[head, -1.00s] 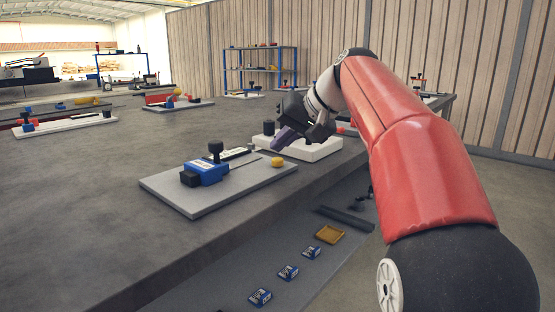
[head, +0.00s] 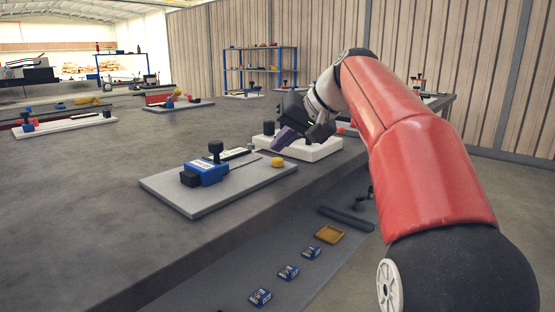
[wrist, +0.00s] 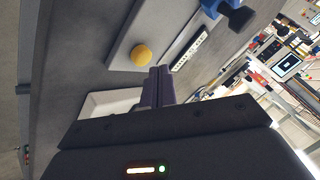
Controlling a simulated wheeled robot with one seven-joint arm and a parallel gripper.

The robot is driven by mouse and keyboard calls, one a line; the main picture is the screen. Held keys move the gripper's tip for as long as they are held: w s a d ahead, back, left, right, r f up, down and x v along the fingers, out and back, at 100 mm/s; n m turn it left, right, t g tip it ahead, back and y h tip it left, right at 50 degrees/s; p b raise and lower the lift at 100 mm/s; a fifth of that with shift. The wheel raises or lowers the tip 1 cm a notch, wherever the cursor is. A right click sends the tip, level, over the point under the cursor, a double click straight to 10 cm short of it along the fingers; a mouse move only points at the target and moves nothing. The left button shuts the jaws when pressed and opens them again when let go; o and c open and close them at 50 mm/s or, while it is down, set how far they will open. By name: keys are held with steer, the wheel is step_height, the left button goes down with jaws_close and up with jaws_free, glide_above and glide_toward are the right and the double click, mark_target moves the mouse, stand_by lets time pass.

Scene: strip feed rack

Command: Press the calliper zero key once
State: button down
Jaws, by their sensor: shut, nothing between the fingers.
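A grey plate (head: 190,207) lies near the table's front edge. It carries a blue block (head: 207,173) with a black knob (head: 215,148) on top, a pale scale strip and a round yellow button (head: 278,162) at its right end. I cannot tell for certain which part is the calliper zero key. My gripper (head: 277,146) is shut and empty, purple fingers pointing down-left, above and behind the yellow button. In the wrist view my fingertips (wrist: 160,73) are together, apart from the yellow button (wrist: 141,54) in the picture; the marked strip (wrist: 190,49) lies to their right.
Several blue boxes (head: 288,272) and a yellow tray (head: 329,234) lie below the table edge.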

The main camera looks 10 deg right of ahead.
mark_target(282, 161)
steer(key=shift+f, duration=0.2)
steer(key=shift+f, duration=0.25)
steer(key=shift+f+b, duration=0.45)
steer(key=shift+b, duration=0.1)
stand_by(0.7)
stand_by(0.3)
steer(key=shift+r+p, duration=0.9)
step_height(282, 161, up, 5)
steer(key=p, duration=0.5)
steer(key=shift+r, duration=0.1)
